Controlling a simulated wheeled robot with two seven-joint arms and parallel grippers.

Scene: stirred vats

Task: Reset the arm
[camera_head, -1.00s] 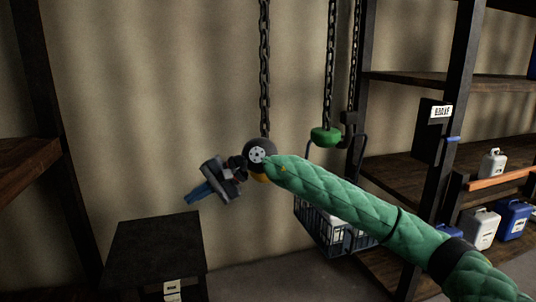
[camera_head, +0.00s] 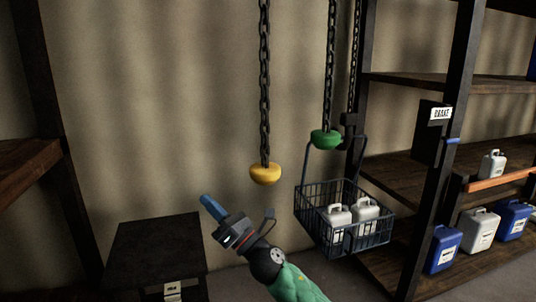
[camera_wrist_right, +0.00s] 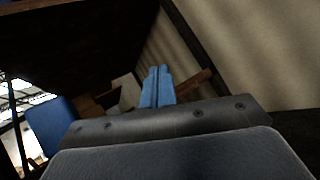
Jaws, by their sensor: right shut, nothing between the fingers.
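My right arm, in a green quilted sleeve, comes in from the bottom of the head view. Its right gripper (camera_head: 213,207) has blue fingers pointing up and to the left, shut with nothing between them. The closed blue fingers also show in the right wrist view (camera_wrist_right: 157,86). The gripper is apart from the yellow knob (camera_head: 265,174) on a chain, below it and to its left. My left gripper is not in view.
A green knob (camera_head: 326,138) hangs on another chain. A wire basket (camera_head: 310,215) holding white jugs (camera_head: 337,215) hangs right of my arm. A dark box (camera_head: 150,245) stands at lower left. Shelves (camera_head: 400,175) with blue and white jugs stand at right.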

